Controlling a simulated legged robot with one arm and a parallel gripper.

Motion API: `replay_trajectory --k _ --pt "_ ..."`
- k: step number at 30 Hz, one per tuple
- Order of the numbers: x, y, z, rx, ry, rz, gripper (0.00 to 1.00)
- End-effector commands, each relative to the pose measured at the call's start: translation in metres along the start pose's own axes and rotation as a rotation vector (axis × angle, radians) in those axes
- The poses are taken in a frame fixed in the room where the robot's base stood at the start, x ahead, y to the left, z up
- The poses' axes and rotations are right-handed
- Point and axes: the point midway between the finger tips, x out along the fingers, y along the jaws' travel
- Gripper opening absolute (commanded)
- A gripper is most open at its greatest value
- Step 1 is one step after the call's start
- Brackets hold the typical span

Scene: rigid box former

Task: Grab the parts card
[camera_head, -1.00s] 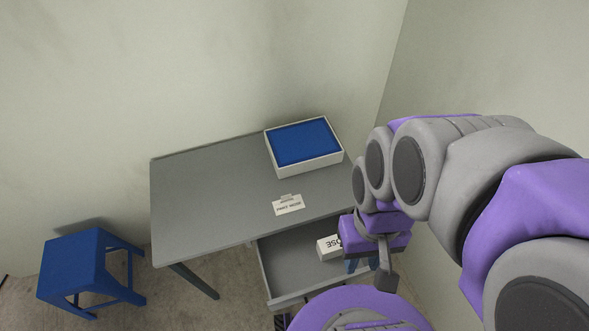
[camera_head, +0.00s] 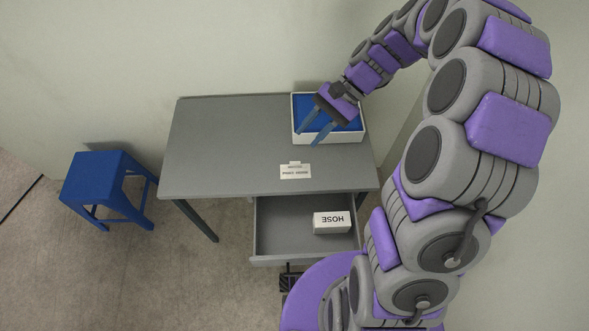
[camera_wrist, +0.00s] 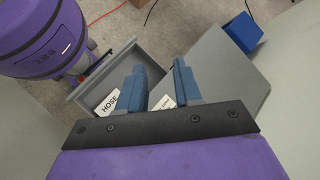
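The parts card (camera_head: 295,172) is a small white card with dark print too small to read surely. It lies on the grey table near the front edge, above the open drawer. It also shows partly in the wrist view (camera_wrist: 166,102), between and beyond the blue fingers, with one finger covering some of it. My gripper (camera_head: 307,139) is open and empty, its two blue fingers apart. In the head view it overlaps the blue-lined box, and its fingertips point down toward the card without reaching it. The wrist view also shows the open gripper (camera_wrist: 158,66).
A white box with a blue inside (camera_head: 359,137) stands at the table's back right. The grey drawer (camera_head: 280,226) is pulled out and holds a white box marked HOSE (camera_head: 331,223). A blue stool (camera_head: 98,176) stands left. The table's left half (camera_head: 220,145) is clear.

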Motion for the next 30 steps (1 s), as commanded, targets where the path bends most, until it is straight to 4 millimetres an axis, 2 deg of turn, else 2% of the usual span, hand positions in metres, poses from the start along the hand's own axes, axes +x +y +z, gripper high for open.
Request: replay_trajectory --k 1,8,14,19,24,30 --pt "0.0 -0.002 -0.018 0.036 -0.021 -0.032 0.34" --pt "0.002 -0.007 -0.093 0.201 -0.102 -0.176 0.34" --pt "0.007 0.008 -0.161 0.352 -0.159 -0.29 0.34" --pt "0.018 0.034 -0.219 0.486 -0.194 -0.376 0.34" --pt "0.031 0.073 -0.271 0.615 -0.219 -0.45 0.34" --pt "0.045 0.113 -0.309 0.723 -0.232 -0.503 0.34"
